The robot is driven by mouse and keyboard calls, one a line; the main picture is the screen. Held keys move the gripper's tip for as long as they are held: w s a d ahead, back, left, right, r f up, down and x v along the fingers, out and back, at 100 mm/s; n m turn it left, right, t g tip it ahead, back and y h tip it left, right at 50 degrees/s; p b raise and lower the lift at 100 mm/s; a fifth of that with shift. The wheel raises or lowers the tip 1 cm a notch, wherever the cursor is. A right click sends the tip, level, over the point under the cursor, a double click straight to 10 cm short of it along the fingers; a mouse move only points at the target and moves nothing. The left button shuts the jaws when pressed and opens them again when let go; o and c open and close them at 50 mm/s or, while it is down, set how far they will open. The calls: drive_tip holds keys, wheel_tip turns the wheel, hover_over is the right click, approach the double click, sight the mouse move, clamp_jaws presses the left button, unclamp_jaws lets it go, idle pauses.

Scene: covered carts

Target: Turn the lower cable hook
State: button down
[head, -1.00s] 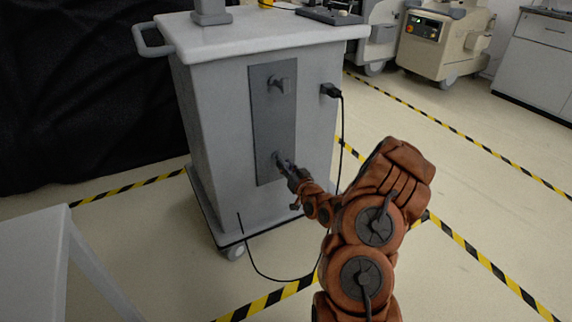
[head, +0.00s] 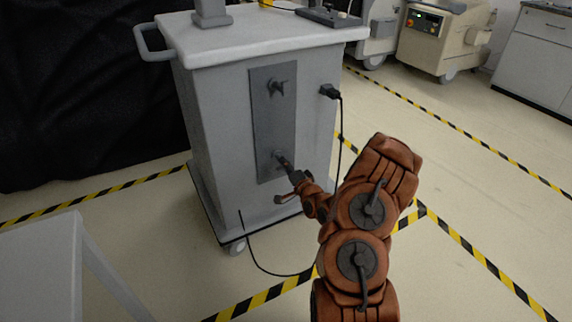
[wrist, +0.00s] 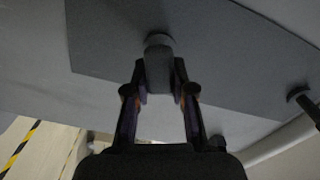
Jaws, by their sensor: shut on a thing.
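The lower cable hook (wrist: 158,68) is a grey knob-like piece on the dark grey plate (head: 275,122) fixed to the cart's side. In the wrist view my gripper (wrist: 159,88) has one finger on each side of the hook and is shut on it. In the head view my gripper (head: 285,163) reaches the lower end of the plate and mostly hides the lower hook. The upper cable hook (head: 277,87) sticks out near the top of the plate, clear of my gripper.
The grey cart (head: 218,130) stands on wheels. A black plug (head: 329,91) sits right of the plate, its cable (head: 339,150) hanging to the floor near my arm. A pale table (head: 40,262) is at lower left. Open floor lies to the right.

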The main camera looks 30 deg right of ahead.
drive_tip(key=m, duration=0.5)
drive_tip(key=shift+m, duration=0.3)
drive_tip(key=m, duration=0.5)
drive_tip(key=shift+f+b, duration=0.1)
drive_tip(key=shift+b, duration=0.25)
drive_tip(key=m+b, duration=0.1)
drive_tip(key=m, duration=0.4)
drive_tip(key=shift+m, duration=0.4)
drive_tip(key=m+b, duration=0.2)
drive_tip(key=m, duration=0.3)
drive_tip(key=shift+m, duration=0.3)
drive_tip(key=c, duration=1)
unclamp_jaws()
drive_tip(key=shift+o, duration=0.2)
